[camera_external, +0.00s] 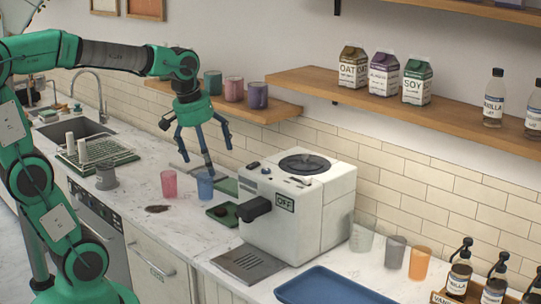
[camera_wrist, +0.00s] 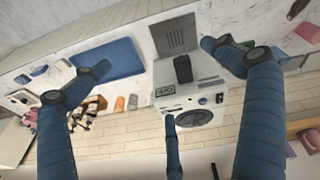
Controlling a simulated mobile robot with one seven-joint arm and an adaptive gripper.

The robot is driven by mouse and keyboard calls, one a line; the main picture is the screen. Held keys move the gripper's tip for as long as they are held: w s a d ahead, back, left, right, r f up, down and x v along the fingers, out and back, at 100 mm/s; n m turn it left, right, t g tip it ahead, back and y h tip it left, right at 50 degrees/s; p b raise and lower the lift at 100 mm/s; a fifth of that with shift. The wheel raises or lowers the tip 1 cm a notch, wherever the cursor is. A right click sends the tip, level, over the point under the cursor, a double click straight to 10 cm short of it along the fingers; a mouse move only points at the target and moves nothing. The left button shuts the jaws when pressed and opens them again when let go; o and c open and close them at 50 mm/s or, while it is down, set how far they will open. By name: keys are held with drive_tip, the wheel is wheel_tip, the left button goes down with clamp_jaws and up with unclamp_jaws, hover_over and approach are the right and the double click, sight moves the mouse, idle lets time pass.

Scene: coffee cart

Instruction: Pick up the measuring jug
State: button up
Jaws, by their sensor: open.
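No thing is clearly marked as the measuring jug. A clear see-through vessel (camera_external: 362,233) stands upright on the counter, just right of the coffee machine, and may be it. A grey vessel with a side handle (camera_external: 106,176) stands at the left near the dish rack; I cannot tell if it is a jug. My gripper (camera_external: 207,158) is open and empty, its fingers spread and pointing down, above the counter left of the machine and apart from both vessels. In the wrist view my open gripper (camera_wrist: 159,76) shows nothing held between its blue fingers.
The white coffee machine (camera_external: 297,210) stands between my gripper and the clear vessel. Grey (camera_external: 395,251) and orange (camera_external: 420,263) cups stand beside that vessel. Pink (camera_external: 169,184) and blue (camera_external: 205,187) cups are near my gripper. A blue tray (camera_external: 330,289) lies in front; a shelf (camera_external: 355,97) overhangs.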

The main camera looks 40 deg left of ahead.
drive_tip(key=w+d+f+n+g+p, duration=0.1)
drive_tip(key=w+d+f+n+g, duration=0.15)
drive_tip(key=w+d, duration=0.4)
drive_tip(key=w+d+f+n+g+p, duration=0.1)
drive_tip(key=w+d+n+p, duration=0.2)
drive_tip(key=w, duration=0.7)
drive_tip(key=w+d+f+n+g+y, duration=0.1)
drive_tip(key=w+d+f+n+g, duration=0.1)
drive_tip(key=w+d+f+n, duration=0.8)
drive_tip(key=w+f+m+t+y+p, duration=0.1)
drive_tip(key=w+f+m, duration=0.4)
drive_tip(key=w, duration=0.7)
drive_tip(key=w+f+m+t+y+p, duration=0.2)
drive_tip(key=w+f+m+t, duration=0.2)
drive_tip(key=w+f, duration=0.4)
drive_tip(key=w+m, duration=0.1)
drive_tip(key=w, duration=0.2)
drive_tip(key=shift+w+a, duration=0.35)
drive_tip(key=shift+f, duration=0.1)
drive_tip(key=shift+w+a+f, duration=0.1)
drive_tip(key=shift+a+f, duration=0.1)
drive_tip(key=shift+f, duration=0.25)
